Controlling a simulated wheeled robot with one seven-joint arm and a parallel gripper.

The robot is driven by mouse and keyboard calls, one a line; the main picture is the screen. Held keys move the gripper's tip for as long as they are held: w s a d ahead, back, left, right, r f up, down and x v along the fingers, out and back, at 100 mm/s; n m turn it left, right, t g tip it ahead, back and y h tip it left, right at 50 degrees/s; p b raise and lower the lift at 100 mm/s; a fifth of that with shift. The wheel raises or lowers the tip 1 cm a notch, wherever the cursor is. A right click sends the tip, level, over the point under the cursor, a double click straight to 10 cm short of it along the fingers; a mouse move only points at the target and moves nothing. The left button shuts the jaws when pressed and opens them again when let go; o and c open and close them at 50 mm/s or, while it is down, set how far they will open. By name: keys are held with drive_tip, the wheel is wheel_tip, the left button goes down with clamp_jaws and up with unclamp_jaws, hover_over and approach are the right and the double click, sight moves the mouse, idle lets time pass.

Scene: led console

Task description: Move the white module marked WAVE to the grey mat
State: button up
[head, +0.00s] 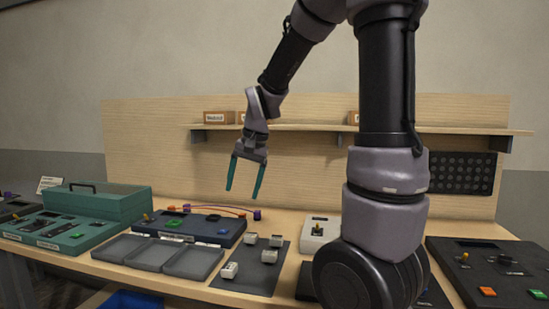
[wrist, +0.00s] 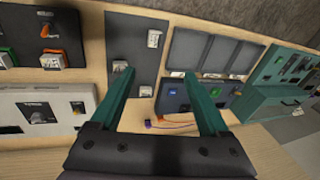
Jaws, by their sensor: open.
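Several small white modules stand on a dark grey mat (head: 252,281) in the head view. One white module (head: 230,270) is at the mat's near left edge, and another white module (head: 269,256) is near its middle. Two more sit toward the back. Their markings are too small to read, so I cannot tell which is WAVE. My gripper (head: 242,193) is open and empty, pointing down above the back of the bench. In the wrist view my gripper (wrist: 159,73) shows spread green fingers, with the mat (wrist: 125,35) and a white module (wrist: 154,39) beyond them.
Grey trays (head: 193,263) lie left of the mat. A dark blue console (head: 190,227) with a cable is behind them. A white console (head: 318,232) stands right of the mat, partly behind my arm. A green case (head: 105,203) is at left; a shelf (head: 300,127) is above.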

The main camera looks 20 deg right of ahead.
drive_tip(key=s+d+r+n+t, duration=0.1)
drive_tip(key=s+r+t, duration=0.1)
drive_tip(key=s+r, duration=0.3)
drive_tip(key=s+d+r+n+t, duration=0.1)
drive_tip(key=s+r, duration=0.4)
drive_tip(key=s, duration=0.5)
drive_tip(key=shift+d+r+t, duration=0.2)
drive_tip(key=shift+d+t, duration=0.35)
drive_tip(key=shift+t, duration=0.15)
